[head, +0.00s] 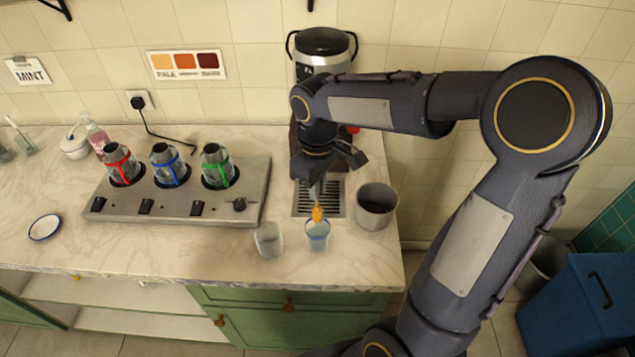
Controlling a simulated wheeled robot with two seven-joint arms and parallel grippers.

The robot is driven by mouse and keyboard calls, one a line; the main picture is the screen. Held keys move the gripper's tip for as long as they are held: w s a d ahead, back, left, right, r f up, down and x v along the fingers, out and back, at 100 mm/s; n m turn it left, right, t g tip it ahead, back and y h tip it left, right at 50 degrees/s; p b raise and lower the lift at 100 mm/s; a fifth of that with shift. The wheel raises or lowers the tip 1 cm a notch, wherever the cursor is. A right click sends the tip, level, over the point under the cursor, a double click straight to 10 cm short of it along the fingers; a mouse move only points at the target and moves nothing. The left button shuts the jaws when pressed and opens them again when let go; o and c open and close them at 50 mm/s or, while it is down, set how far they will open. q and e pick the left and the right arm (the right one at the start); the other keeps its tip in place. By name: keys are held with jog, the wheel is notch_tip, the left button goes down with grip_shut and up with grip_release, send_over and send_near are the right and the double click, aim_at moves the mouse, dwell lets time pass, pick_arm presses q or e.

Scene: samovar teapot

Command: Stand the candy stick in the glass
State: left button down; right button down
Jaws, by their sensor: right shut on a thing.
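The candy stick shows as an orange lump (317,214) below my right gripper (317,187), which points down and is shut on it. The lump is at the mouth of a glass with a blue rim (317,238) near the counter's front edge. I cannot tell whether its lower end is inside the glass or just above it. The glass stands upright and looks bluish inside. My left gripper is not in view.
A second clear glass (267,241) stands close on the left. A metal pot (377,207) is close on the right. A drip grate (335,197) lies behind, under the samovar (322,45). A small dish (45,227) is far left.

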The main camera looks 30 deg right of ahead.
aim_at(317, 206)
jog(key=shift+f+b, duration=2.25)
jog(key=shift+f, duration=1)
jog(key=c, duration=1.4)
grip_release()
jog(key=shift+r, duration=0.1)
notch_tip(317, 206, up, 8)
jog(key=shift+f, duration=0.15)
